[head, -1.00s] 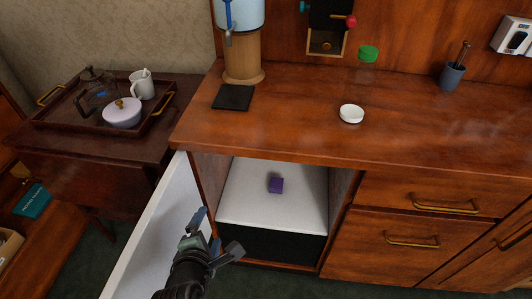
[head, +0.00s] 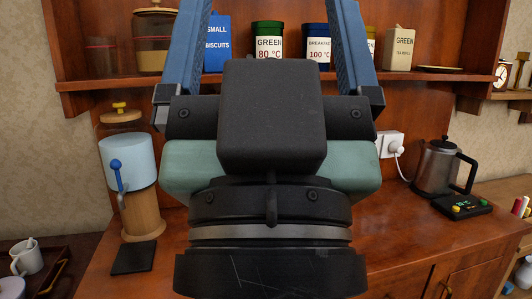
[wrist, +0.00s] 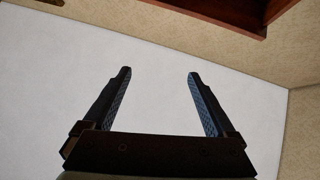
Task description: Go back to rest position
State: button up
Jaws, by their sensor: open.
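My gripper (head: 265,50) fills the middle of the head view, close to the camera, with its two blue fingers pointing up and spread apart. It is open with nothing between the fingers. In the wrist view my gripper (wrist: 158,85) also shows open and empty, against a plain white surface that looks like the ceiling. My gripper and wrist hide the middle of the counter and part of the shelf in the head view.
A wall shelf (head: 85,103) holds several tins and packets behind my gripper. A blue-topped dispenser (head: 128,160) stands left on the counter (head: 100,262), beside a black pad (head: 134,257). A kettle (head: 437,167) stands right. A white mug (head: 28,257) is at lower left.

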notch_tip(320, 180, up, 19)
jog(key=p, duration=1.6)
jog(key=shift+w+a, duration=0.15)
